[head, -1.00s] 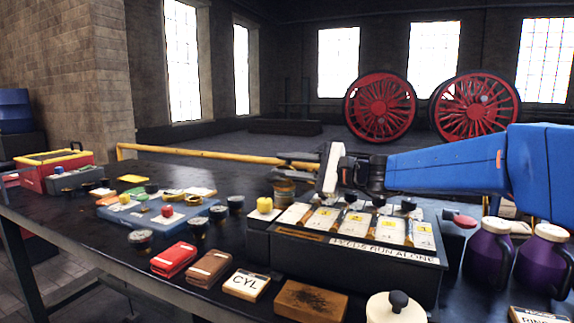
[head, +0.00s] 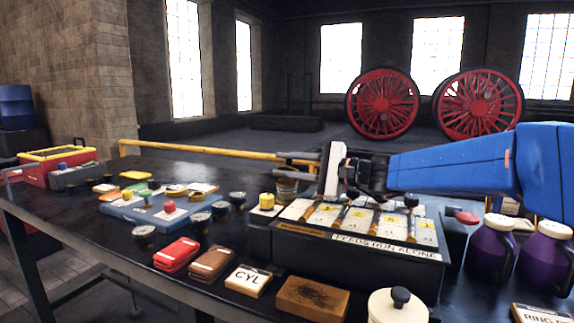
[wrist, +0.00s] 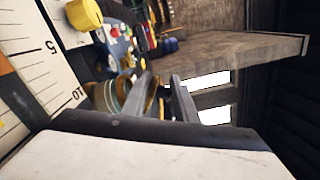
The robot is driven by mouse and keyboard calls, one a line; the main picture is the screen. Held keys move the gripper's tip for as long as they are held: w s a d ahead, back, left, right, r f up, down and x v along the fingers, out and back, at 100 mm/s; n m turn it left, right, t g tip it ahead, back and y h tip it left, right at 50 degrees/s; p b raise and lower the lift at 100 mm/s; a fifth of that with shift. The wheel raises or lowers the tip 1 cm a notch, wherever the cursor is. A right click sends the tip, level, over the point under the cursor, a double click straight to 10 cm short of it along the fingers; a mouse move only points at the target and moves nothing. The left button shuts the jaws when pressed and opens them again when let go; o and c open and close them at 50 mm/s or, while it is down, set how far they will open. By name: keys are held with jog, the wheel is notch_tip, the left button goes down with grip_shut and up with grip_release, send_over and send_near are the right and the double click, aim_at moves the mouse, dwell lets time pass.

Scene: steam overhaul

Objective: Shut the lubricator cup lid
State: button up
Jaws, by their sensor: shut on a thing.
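The lubricator cup (head: 286,188) is a small brass-coloured cup at the back left corner of the dark panel box. It also shows in the wrist view (wrist: 108,97), left of my fingers. The lid (wrist: 153,97) appears as a thin gold disc on edge beside the cup, between my two fingers, so it stands open. My gripper (head: 300,163) reaches in from the right above the cup, and in the wrist view its fingers (wrist: 165,92) are shut on the lid. The hinge and the cup's mouth are hidden.
The panel box (head: 345,262) with labelled plates lies under my arm. A yellow knob (head: 267,201) stands close left of the cup. Purple jugs (head: 490,248) stand at right. A blue tray (head: 135,212) and several small pots lie left.

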jog(key=shift+s+f+n, duration=0.1)
jog(key=shift+n, duration=0.2)
dwell(1.0)
jog(key=o, duration=0.9)
